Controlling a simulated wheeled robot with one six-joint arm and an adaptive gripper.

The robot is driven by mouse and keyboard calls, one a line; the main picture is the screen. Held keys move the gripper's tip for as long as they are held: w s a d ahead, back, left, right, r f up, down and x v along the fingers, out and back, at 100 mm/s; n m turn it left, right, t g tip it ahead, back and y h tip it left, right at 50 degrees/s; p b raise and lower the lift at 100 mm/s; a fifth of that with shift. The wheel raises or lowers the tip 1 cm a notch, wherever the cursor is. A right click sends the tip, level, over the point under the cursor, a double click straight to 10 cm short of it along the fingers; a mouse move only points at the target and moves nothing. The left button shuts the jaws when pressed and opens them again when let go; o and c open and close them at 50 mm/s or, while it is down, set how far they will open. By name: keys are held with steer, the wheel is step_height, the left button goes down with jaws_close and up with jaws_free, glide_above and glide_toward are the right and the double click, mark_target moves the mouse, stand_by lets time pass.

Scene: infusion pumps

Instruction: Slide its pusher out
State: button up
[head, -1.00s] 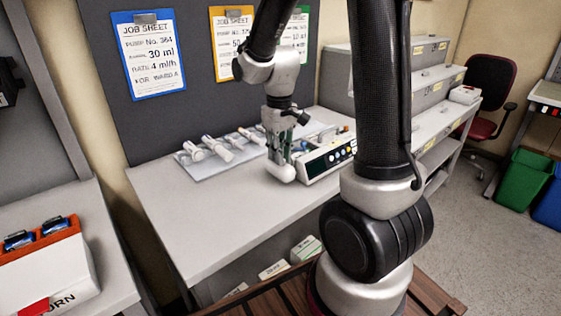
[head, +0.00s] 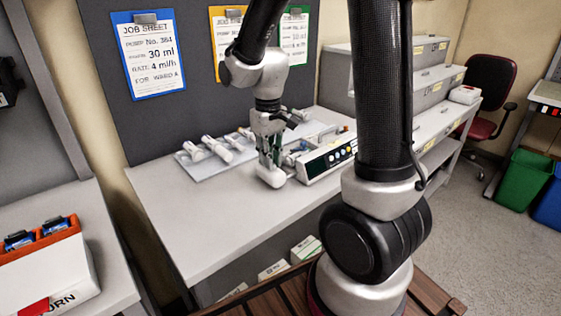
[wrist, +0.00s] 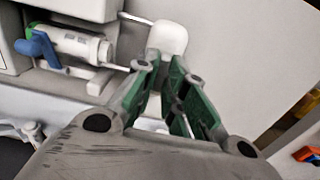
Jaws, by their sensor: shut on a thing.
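The infusion pump (head: 325,158) stands on the bench with its keypad front facing the camera. Its white pusher block (head: 271,177) sticks out to the left of the pump body. In the wrist view the pusher block (wrist: 168,37) is joined to the pump by a thin rod (wrist: 136,19). My gripper (head: 269,163) is above the block, with its green-sided fingers (wrist: 164,66) shut on it. A syringe (wrist: 78,42) lies in the pump beside a blue clamp (wrist: 38,47). The fingertips' exact contact is partly hidden.
A pale tray (head: 187,169) with several syringes lies behind and left of my gripper. The bench front (head: 210,210) is clear. Grey stepped shelving (head: 428,90) stands at the right. A white box with an orange rim (head: 45,262) is on the left bench.

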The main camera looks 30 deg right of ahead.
steer(key=shift+s+a, duration=0.2)
steer(key=shift+a, duration=0.75)
steer(key=shift+s+a, duration=0.15)
steer(key=shift+a, duration=1.05)
steer(key=o, duration=0.6)
steer(key=shift+c, duration=0.2)
step_height(320, 180, up, 7)
steer(key=shift+s, duration=0.1)
steer(key=s+d+r+t, duration=0.1)
steer(key=s+d+r, duration=0.1)
steer(key=s, duration=0.3)
steer(key=s+d+r+m+t, duration=0.1)
steer(key=s+d+r+t, duration=0.1)
steer(key=s+d+r, duration=0.1)
steer(key=s+d+r+m+t, duration=0.1)
steer(key=s+d+r, duration=0.2)
steer(key=s, duration=0.5)
steer(key=shift+d, duration=0.9)
